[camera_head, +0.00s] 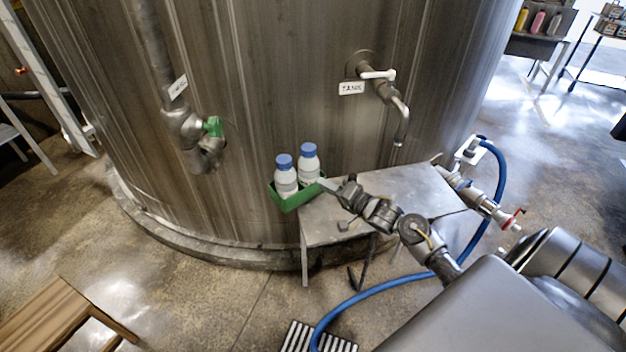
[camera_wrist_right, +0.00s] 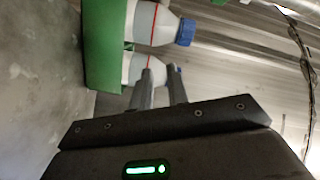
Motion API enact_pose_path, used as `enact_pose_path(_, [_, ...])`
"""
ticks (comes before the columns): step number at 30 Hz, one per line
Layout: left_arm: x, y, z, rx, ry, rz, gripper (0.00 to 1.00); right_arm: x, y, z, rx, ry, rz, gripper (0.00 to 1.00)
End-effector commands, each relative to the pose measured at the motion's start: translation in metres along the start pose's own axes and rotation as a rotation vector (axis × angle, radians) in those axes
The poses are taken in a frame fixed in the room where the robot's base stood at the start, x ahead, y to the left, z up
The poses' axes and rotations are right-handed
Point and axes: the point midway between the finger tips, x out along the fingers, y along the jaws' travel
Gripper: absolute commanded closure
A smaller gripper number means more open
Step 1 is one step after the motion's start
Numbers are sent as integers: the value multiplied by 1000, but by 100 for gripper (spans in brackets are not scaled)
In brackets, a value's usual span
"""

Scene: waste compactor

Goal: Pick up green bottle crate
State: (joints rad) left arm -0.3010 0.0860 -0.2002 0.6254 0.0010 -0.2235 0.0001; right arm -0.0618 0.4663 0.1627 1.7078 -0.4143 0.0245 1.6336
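The green crate (camera_head: 293,201) is at the far left corner of the metal table and reaches out past its left edge. Two white bottles with blue caps stand in it, one on the left (camera_head: 286,182) and one on the right (camera_head: 308,165). My right gripper (camera_head: 326,185) is at the crate's right end. In the right wrist view, its fingers (camera_wrist_right: 160,75) are apart, in front of the near bottle (camera_wrist_right: 134,68); the green crate (camera_wrist_right: 102,45) is left of the fingertips. Whether they touch anything is unclear. My left gripper is not in view.
The metal table (camera_head: 410,195) is mostly clear. The big steel tank (camera_head: 270,90) rises close behind the crate, with a tap (camera_head: 390,95) above the table. A blue hose (camera_head: 385,288) crosses the floor. A wooden bench (camera_head: 50,318) is at lower left.

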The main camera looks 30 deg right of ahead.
Motion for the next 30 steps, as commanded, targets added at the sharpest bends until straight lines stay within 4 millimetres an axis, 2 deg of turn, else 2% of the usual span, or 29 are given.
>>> enact_pose_path(3, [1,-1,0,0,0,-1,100,18,-14,13,-374,-46,107,84])
enact_pose_path(6, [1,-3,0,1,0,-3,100,21,-14,21,-656,-90,205,84])
enact_pose_path(9, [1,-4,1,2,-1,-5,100,17,-5,24,-865,-139,292,84])
enact_pose_path(12, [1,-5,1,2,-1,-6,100,13,4,20,-997,-171,355,84])
enact_pose_path(15, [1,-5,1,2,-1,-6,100,11,9,18,-1067,-194,379,84])
enact_pose_path(20, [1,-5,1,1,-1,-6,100,13,10,18,-1089,-199,379,84])
enact_pose_path(30, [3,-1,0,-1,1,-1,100,56,29,16,-1086,-198,378,84])
